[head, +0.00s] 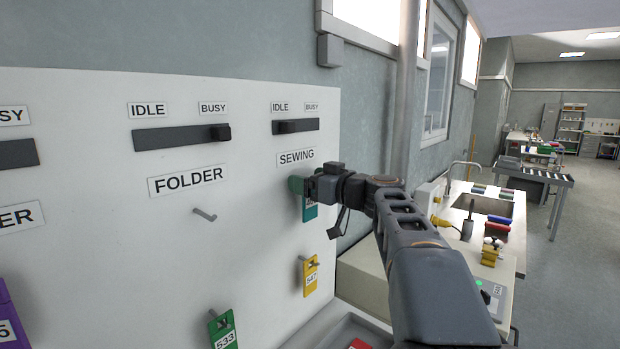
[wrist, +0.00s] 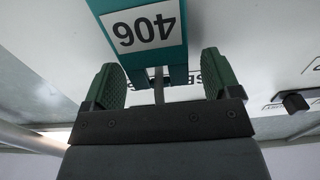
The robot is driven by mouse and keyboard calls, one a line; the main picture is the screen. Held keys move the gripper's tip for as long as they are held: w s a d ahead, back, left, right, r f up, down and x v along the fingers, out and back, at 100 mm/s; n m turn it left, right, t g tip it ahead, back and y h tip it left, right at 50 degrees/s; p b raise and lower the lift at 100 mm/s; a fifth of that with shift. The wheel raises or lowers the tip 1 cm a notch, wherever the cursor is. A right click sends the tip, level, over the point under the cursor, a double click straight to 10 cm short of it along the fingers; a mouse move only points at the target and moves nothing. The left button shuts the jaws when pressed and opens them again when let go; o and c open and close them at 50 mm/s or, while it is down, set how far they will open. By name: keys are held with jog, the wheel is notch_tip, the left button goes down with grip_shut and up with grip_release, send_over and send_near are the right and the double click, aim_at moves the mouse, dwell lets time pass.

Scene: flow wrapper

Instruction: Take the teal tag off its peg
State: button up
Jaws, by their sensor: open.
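The teal tag (head: 310,213) hangs on its peg below the SEWING sign on the white board, mostly hidden behind my gripper (head: 299,186) in the head view. In the wrist view the tag (wrist: 150,57) shows upside down with a white label reading 406. The peg (wrist: 158,86) shows at the tag's slotted end. My gripper (wrist: 160,82) is open, with one green-padded finger on each side of the tag's end. Gaps show between the pads and the tag, and nothing is gripped.
A yellow tag (head: 310,276) hangs below, and a green tag (head: 222,329) hangs lower left. The FOLDER peg (head: 205,215) is bare. The SEWING slider (head: 295,126) is above my gripper. A bench with a sink (head: 484,205) stands to the right.

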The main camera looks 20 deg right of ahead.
jog(key=c, duration=1)
jog(key=shift+r, duration=0.5)
dwell(0.4)
jog(key=b+v, duration=0.5)
jog(key=v, duration=0.4)
dwell(1.4)
dwell(0.4)
jog(key=shift+a, duration=0.15)
